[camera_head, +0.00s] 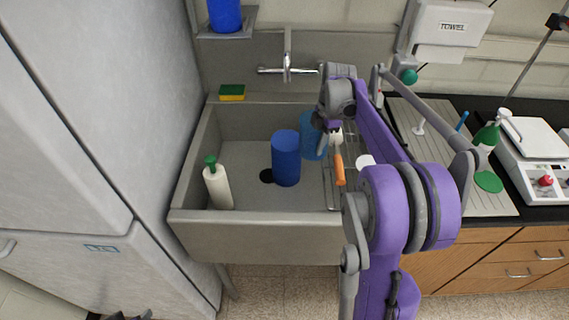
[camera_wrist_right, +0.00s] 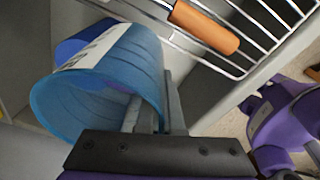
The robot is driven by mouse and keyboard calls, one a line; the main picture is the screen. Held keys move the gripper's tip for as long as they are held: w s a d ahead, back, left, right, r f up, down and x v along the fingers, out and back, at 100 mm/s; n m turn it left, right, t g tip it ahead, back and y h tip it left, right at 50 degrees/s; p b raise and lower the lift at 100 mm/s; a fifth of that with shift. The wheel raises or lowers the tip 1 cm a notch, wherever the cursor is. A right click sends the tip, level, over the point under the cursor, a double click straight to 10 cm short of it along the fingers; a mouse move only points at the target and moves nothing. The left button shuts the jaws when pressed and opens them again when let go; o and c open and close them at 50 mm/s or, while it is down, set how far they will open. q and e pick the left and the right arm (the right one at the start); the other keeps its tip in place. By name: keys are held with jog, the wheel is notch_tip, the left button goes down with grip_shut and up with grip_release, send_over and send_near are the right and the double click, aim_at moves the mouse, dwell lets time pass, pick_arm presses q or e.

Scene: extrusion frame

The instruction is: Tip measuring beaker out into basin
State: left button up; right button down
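The measuring beaker is a light-blue, see-through cup (camera_head: 312,140) with a pale label, held over the right part of the grey basin (camera_head: 240,235). In the right wrist view the beaker (camera_wrist_right: 150,55) lies tilted, its wide open mouth toward the lower left. My right gripper (camera_head: 331,126) is shut on the beaker's wall, and its fingers (camera_wrist_right: 165,110) pinch the wall near the rim. I cannot tell whether anything is left in the beaker. Only dark tips (camera_head: 125,315), perhaps of my left gripper, show at the bottom left edge.
A dark-blue cylinder (camera_head: 286,160) and a white bottle with a green top (camera_head: 218,188) stand in the basin. The faucet (camera_head: 288,70) and a sponge (camera_head: 232,92) are behind. A fridge-like cabinet borders the left.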

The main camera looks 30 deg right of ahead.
jog(key=shift+w+d, duration=0.25)
jog(key=shift+d, duration=0.15)
pick_arm(q)
jog(key=shift+w+d, duration=0.2)
jog(key=shift+d, duration=0.05)
pick_arm(e)
jog(key=shift+r, duration=0.1)
jog(key=shift+s+a, duration=0.1)
pick_arm(q)
jog(key=shift+f, duration=0.1)
